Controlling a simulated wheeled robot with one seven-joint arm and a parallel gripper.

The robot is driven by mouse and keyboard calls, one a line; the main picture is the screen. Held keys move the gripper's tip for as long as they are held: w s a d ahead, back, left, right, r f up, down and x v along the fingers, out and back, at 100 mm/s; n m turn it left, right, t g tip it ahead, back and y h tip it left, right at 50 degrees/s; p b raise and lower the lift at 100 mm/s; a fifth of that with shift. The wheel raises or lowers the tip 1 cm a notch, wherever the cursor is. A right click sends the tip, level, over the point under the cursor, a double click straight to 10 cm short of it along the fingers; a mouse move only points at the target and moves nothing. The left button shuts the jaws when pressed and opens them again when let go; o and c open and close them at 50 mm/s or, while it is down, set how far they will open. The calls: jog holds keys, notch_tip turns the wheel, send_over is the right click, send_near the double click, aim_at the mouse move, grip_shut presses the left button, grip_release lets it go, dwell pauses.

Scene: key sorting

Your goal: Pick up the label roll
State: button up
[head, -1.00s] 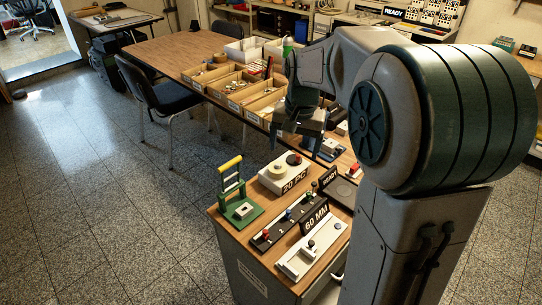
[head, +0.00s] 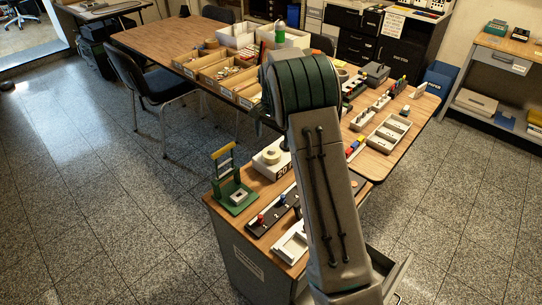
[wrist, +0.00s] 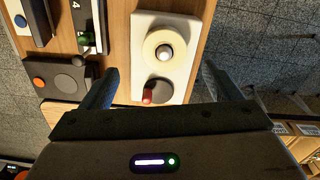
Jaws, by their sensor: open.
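The label roll is a pale cream ring (wrist: 150,48) around a light round peg on a white block (wrist: 183,22) in the wrist view. In the head view the roll (head: 270,156) sits on the same block on the wooden bench top, partly beside my arm. My gripper (wrist: 160,68) is open and empty, its two fingers spread on either side of the block's near end. The roll lies beyond the fingertips, roughly centred between them. In the head view my arm hides the gripper.
A dark disc (wrist: 158,88) with a red knob (wrist: 147,96) is on the block, nearer my gripper. Compartment trays (head: 220,75) stand on the table behind.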

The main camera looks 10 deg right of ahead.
aim_at(271, 150)
jog(key=f, duration=0.4)
jog(key=f+p, duration=0.1)
jog(key=f, duration=0.3)
jog(key=shift+w+a, duration=0.15)
jog(key=shift+w, duration=0.05)
jog(key=c, duration=1)
